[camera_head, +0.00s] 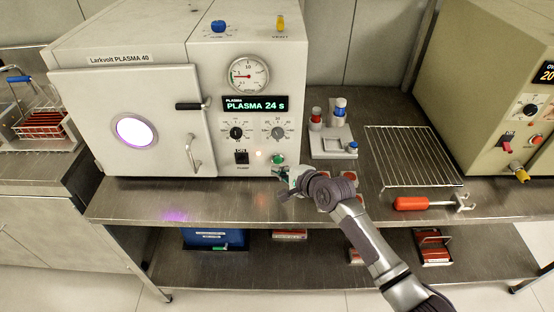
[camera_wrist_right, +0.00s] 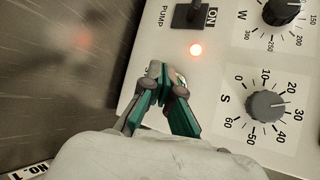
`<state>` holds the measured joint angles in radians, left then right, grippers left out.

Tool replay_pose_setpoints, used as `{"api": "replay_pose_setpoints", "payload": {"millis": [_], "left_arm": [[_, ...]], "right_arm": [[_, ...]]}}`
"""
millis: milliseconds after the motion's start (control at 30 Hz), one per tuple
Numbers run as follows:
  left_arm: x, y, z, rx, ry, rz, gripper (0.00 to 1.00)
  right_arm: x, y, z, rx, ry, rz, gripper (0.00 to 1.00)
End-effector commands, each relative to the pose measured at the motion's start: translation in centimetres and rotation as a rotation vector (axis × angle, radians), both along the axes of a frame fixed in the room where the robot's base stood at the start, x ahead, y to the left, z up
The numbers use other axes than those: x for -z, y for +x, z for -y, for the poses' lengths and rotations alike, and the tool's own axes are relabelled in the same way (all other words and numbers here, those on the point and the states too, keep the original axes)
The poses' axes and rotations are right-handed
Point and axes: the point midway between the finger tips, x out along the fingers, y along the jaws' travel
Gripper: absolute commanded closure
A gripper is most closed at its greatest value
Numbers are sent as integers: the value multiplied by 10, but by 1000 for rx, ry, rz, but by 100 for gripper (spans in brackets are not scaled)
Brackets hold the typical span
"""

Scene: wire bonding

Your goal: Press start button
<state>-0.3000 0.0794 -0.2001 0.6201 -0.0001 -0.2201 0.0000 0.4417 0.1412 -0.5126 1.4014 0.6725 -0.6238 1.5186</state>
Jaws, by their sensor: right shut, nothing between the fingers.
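The plasma machine (camera_head: 240,70) stands on the steel bench with its door closed. Its display (camera_head: 255,104) reads "PLASMA 24 s" and its round window (camera_head: 134,130) glows violet-white. The green start button (camera_head: 278,158) is low on the front panel, right of a lit orange lamp (camera_head: 258,154). My right gripper (camera_head: 280,172) is just in front of and below the button. In the right wrist view my right gripper (camera_wrist_right: 163,84) is shut and empty, its tips at the panel and largely covering the button. I cannot tell whether they touch it. My left gripper is not in view.
The pump switch (camera_wrist_right: 190,14) and the S dial (camera_wrist_right: 265,106) are close to the fingertips. A bottle tray (camera_head: 333,142), a wire rack (camera_head: 412,157) and a red-handled tool (camera_head: 425,203) are to the right. The bench front at left is clear.

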Motion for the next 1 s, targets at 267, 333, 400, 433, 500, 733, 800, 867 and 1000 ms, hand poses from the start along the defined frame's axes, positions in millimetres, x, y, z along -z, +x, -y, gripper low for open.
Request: {"api": "replay_pose_setpoints", "payload": {"millis": [267,333,400,433,500,733,800,867,1000], "left_arm": [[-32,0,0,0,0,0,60],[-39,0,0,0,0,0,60],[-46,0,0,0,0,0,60],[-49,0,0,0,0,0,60],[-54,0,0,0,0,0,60],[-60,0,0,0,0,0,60],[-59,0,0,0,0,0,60],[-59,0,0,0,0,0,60],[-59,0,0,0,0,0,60]], "right_arm": [[-5,-25,0,0,0,-4,100],[-5,-32,0,-1,0,-4,100],[-5,-39,0,0,0,-4,100],[-4,-42,0,0,0,-4,100],[-4,-48,0,0,2,-3,100],[-1,-59,0,0,0,0,100],[0,-59,0,0,0,0,100],[0,-59,0,0,0,0,100],[0,-59,0,0,0,0,100]]}}
